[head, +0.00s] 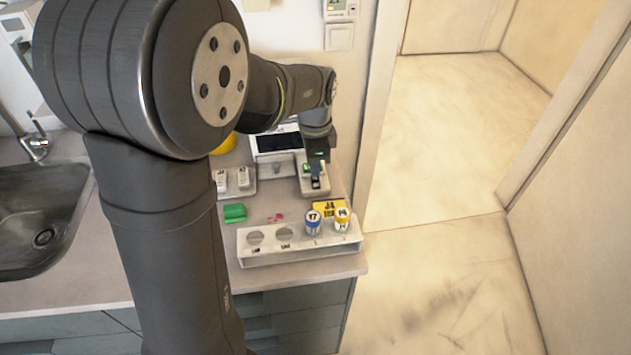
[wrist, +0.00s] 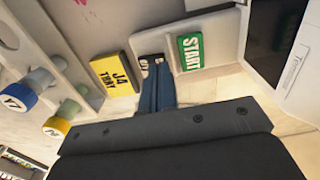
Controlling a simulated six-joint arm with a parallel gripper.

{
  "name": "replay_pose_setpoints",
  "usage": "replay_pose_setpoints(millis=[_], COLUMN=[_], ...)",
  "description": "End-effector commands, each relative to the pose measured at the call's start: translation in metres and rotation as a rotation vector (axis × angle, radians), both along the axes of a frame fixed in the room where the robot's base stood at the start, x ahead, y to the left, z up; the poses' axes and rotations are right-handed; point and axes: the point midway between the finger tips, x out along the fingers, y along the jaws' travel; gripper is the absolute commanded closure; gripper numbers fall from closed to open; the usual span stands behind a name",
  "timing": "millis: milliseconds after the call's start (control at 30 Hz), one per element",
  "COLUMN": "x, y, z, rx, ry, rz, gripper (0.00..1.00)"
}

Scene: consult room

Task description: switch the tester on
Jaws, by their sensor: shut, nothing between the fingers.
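The tester (head: 277,142), a white unit with a dark screen, stands at the back of the counter; its screen (wrist: 275,38) is at the upper right in the wrist view. Beside it is a light control panel (head: 307,186) with a green START button (wrist: 190,52) and a small dark-and-white switch (wrist: 146,66). My gripper (head: 316,184) points down over the panel; its blue fingers (wrist: 155,75) are together and empty, right at the switch and partly hiding it. I cannot tell if they touch it, or which way it is set.
A white rack (head: 300,250) in front holds a blue-capped tube (head: 313,221) and a yellow-capped tube (head: 342,219). A yellow label block (head: 326,207) lies behind it. A plate with white switches (head: 246,180) and a green block (head: 234,212) are left. A sink (head: 40,225) is far left.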

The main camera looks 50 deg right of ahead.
Motion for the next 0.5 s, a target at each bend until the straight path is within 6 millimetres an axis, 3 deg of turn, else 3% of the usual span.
replay_pose_setpoints(millis=[500], x=[0.0], y=[0.0], z=[-0.0082], rx=[0.001], ry=[0.0], rz=[0.0], gripper=[1.0])
